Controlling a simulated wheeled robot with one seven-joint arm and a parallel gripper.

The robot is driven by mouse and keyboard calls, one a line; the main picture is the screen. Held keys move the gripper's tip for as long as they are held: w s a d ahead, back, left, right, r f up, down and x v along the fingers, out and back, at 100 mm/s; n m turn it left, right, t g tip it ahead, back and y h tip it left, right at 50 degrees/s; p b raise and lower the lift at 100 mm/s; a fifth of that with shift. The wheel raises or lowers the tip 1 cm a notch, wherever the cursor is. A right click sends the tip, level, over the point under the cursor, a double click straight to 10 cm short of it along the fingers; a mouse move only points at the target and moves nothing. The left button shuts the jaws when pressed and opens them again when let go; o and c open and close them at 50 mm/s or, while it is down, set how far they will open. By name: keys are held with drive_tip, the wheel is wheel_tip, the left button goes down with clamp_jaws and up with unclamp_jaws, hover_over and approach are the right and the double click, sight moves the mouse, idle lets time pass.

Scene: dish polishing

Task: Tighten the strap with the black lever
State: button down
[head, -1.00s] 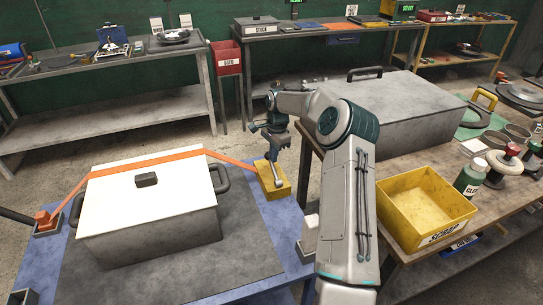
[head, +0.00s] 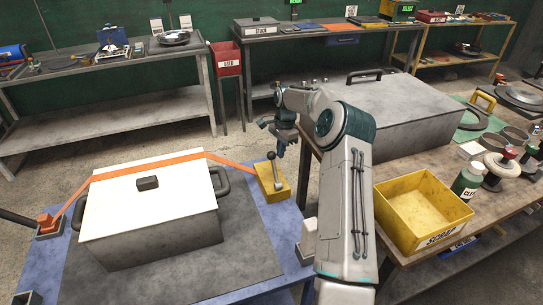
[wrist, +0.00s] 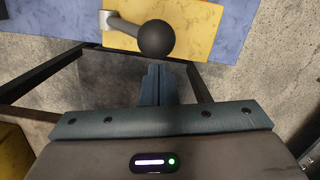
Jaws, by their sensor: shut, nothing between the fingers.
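The black lever is a grey arm with a dark ball knob (head: 271,155), standing up from a yellow block (head: 268,194) at the right edge of the blue table. In the wrist view the black knob (wrist: 157,38) is just beyond my fingertips, over the yellow block (wrist: 190,22). The orange strap (head: 150,164) runs across the white lid of a grey box to the yellow block. My gripper (head: 279,152) is beside the knob, to its right. Its fingers (wrist: 157,70) are shut and empty, with a small gap to the knob.
The grey box (head: 150,235) with a white lid (head: 120,195) sits on a grey mat. An orange anchor (head: 46,221) holds the strap's left end. A wooden bench at right carries a yellow scrap bin (head: 425,218) and a large grey box (head: 400,115).

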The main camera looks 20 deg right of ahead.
wheel_tip(320, 180, up, 13)
drive_tip(key=d+b, duration=0.1)
drive_tip(key=shift+w+r, duration=0.15)
drive_tip(key=shift+d, duration=0.1)
idle(0.6)
drive_tip(key=s+a+r+n+t+h, duration=0.1)
drive_tip(key=s+a+r+n, duration=0.35)
drive_tip(key=s+a, duration=0.3)
drive_tip(key=s+a+r+n+h, duration=0.1)
drive_tip(key=s+a+r+n, duration=0.4)
drive_tip(key=s, duration=0.3)
drive_tip(key=s+a+f+n+t, duration=0.1)
drive_tip(key=s+f+n, duration=0.1)
drive_tip(key=s, duration=0.6)
drive_tip(key=s+a+f+n+t, duration=0.1)
drive_tip(key=s+a+f+n, duration=0.1)
drive_tip(key=s, duration=0.6)
drive_tip(key=s+a+f+n, duration=0.2)
drive_tip(key=s, duration=0.7)
drive_tip(key=shift+f+t+y, duration=0.3)
drive_tip(key=shift+t+y, duration=0.1)
